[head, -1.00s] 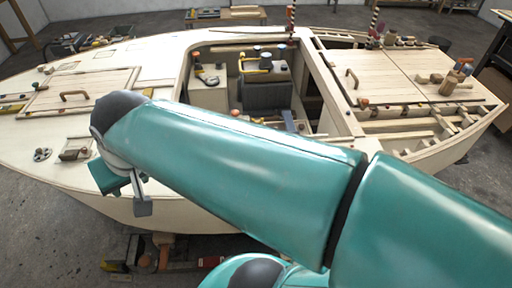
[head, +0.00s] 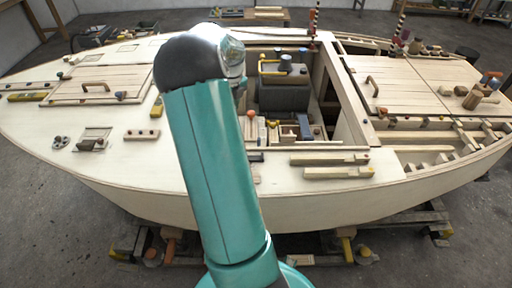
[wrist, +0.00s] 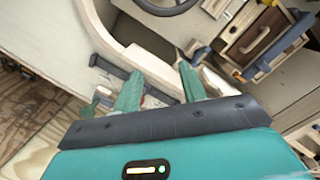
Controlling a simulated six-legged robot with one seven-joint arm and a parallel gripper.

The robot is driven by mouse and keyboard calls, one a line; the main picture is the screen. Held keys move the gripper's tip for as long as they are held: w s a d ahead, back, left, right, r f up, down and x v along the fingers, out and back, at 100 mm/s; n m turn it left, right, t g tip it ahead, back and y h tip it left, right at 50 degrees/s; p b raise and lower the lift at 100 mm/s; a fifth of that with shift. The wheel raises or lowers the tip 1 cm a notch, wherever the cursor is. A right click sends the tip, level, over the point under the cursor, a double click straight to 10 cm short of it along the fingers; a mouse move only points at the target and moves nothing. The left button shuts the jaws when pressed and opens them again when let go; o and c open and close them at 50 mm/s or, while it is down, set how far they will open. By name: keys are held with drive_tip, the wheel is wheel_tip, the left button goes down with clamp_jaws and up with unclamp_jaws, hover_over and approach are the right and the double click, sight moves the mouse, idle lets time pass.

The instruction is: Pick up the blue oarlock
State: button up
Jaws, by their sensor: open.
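I cannot pick out the blue oarlock with certainty. In the head view a small dark blue piece (head: 304,127) stands among wooden parts in the cockpit; its shape is too small to read. In the wrist view my gripper (wrist: 159,71) is open, its two green fingers apart with nothing held between them. It points down into the boat's interior, with a pale curved wooden edge beyond the fingertips. A dark blue-grey bracket (wrist: 108,68) lies just past the left finger. In the head view my arm hides the gripper.
The plywood hull (head: 130,170) fills the head view. Two wooden bars (head: 330,172) lie on the near side deck. A wooden drawer front (wrist: 255,40) with dark blue edging and a steering wheel (wrist: 165,5) show in the wrist view. Cockpit walls stand close around the gripper.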

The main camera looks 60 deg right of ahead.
drive_tip(key=s+d+f+m+g, duration=0.1)
drive_tip(key=s+d+f+m, duration=0.6)
drive_tip(key=d+f, duration=0.15)
hover_over(259, 139)
drive_tip(key=f, duration=0.7)
drive_tip(key=shift+w+d, duration=0.25)
drive_tip(key=shift+w, duration=0.1)
drive_tip(key=shift+s+f, duration=0.15)
drive_tip(key=shift+f, duration=2.8)
clamp_jaws()
